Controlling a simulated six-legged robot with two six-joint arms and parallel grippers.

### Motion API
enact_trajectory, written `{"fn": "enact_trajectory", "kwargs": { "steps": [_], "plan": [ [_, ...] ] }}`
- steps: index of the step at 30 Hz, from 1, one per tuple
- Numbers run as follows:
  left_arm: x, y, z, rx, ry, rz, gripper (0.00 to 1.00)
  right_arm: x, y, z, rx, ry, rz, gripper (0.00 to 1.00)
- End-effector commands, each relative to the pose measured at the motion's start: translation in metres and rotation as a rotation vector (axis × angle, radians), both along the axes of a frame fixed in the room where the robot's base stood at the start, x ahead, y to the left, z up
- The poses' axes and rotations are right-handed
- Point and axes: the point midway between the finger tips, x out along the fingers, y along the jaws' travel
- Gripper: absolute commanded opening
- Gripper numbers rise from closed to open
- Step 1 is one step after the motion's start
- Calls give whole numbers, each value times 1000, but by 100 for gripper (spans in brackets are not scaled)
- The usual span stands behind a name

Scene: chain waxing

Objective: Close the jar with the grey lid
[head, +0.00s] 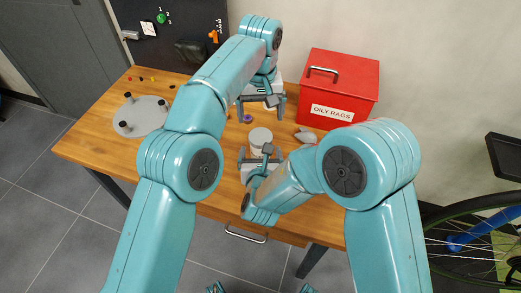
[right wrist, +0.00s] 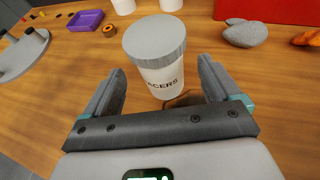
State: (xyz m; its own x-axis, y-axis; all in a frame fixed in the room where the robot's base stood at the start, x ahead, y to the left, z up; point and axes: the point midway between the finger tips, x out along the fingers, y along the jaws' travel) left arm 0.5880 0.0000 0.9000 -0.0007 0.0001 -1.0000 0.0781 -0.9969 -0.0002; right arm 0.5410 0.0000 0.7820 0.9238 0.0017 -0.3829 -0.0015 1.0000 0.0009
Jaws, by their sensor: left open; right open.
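A white jar (right wrist: 164,80) labelled "...ACERS" stands upright on the table, with the grey lid (right wrist: 154,38) resting on its top; I cannot tell whether the lid is fastened. In the head view the lid (head: 260,135) shows just beyond my right gripper (head: 259,153). My right gripper is open and empty, and in the right wrist view its fingers (right wrist: 162,78) point toward the jar, one to each side and short of it. My left gripper (head: 262,104) is open and empty above the table, behind the jar.
The red "OILY RAGS" box (head: 340,88) stands at the back right, with a grey lump (head: 304,135) in front of it. A purple tray (right wrist: 86,20), a small brown ring (right wrist: 109,30) and two white containers (right wrist: 171,4) lie beyond the jar. A grey disc with dark pegs (head: 150,108) is at left.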

Motion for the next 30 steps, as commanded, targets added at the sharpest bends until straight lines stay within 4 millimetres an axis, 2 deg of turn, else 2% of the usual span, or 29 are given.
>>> {"fn": "enact_trajectory", "kwargs": {
  "steps": [3,9,14,22,23,24,29,30],
  "plan": [
    [0,0,0,0,0,0,92,20,0,-9,0,1,-2,90],
    [0,0,0,0,0,0,92,44,0,-18,0,1,0,90],
    [0,0,0,0,0,0,92,51,0,-22,0,1,0,90],
    [0,0,0,0,0,0,92,52,0,-22,-1,1,0,90],
    [0,0,0,0,0,0,92,52,0,-22,-1,0,0,84],
    [0,0,0,0,0,0,92,52,0,-22,-1,0,0,71],
    [0,0,0,0,0,0,92,51,0,-22,0,0,0,19],
    [0,0,0,0,0,0,89,51,0,-22,-1,0,0,6]
  ]
}}
